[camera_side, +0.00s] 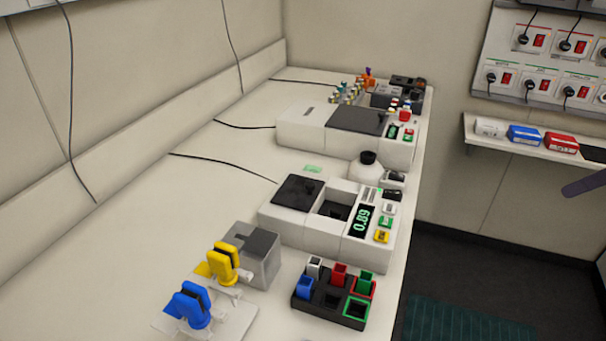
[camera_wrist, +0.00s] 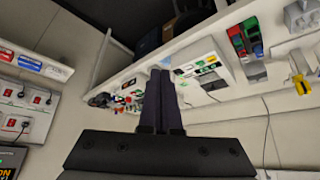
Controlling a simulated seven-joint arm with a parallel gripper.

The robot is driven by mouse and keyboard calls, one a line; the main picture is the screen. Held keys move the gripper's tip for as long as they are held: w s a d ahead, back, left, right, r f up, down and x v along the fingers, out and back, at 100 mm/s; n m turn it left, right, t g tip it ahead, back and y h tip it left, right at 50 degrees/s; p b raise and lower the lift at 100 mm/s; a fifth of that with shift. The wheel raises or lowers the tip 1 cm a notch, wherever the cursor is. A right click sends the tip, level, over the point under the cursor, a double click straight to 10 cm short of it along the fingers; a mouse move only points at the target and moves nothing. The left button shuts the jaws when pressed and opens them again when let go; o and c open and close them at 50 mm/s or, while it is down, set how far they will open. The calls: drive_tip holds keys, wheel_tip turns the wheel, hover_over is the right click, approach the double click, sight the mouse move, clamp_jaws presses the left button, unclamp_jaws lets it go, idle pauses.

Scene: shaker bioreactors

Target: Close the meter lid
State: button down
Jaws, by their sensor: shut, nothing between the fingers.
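The meter (camera_side: 290,222) is a white box with a lit display reading 0.89, near the middle of the bench in the side view. Its dark lid (camera_side: 298,192) lies on the left part of its top, and a dark square well (camera_side: 335,210) shows uncovered beside it. The meter also shows in the wrist view (camera_wrist: 199,92), tilted and small. My gripper (camera_wrist: 161,71) is shut and empty in the wrist view, its dark fingers together and apart from the meter. In the side view a dark finger-like tip (camera_side: 585,184) at the right edge appears to be my gripper, clear of the bench.
A black rack (camera_side: 332,300) with coloured cuvettes stands in front of the meter, with yellow (camera_side: 224,262) and blue (camera_side: 192,304) pipette-like tools to its left. A white bottle (camera_side: 367,170) and a second instrument (camera_side: 350,142) stand behind. The bench's left side is mostly clear.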

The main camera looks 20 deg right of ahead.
drive_tip(key=w+a+r, duration=0.2)
drive_tip(key=w+r, duration=0.7)
drive_tip(key=w, duration=0.1)
drive_tip(key=n+g+y, duration=0.1)
drive_tip(key=n+g, duration=0.2)
drive_tip(key=n, duration=0.1)
hover_over(299, 186)
drive_tip(key=s, duration=0.1)
wheel_tip(299, 186, down, 14)
drive_tip(key=x, duration=0.9)
drive_tip(key=shift+w+d+f, duration=0.1)
drive_tip(key=shift+w+f, duration=0.05)
drive_tip(key=shift+f, duration=0.05)
drive_tip(key=shift+s+d+f, duration=0.1)
drive_tip(key=shift+s+d, duration=0.1)
drive_tip(key=shift+s, duration=0.4)
drive_tip(key=shift+s+d+f, duration=0.15)
drive_tip(key=shift+s, duration=0.45)
drive_tip(key=shift+s+d+f, duration=0.1)
drive_tip(key=shift+s+d, duration=0.1)
drive_tip(key=shift+s, duration=0.35)
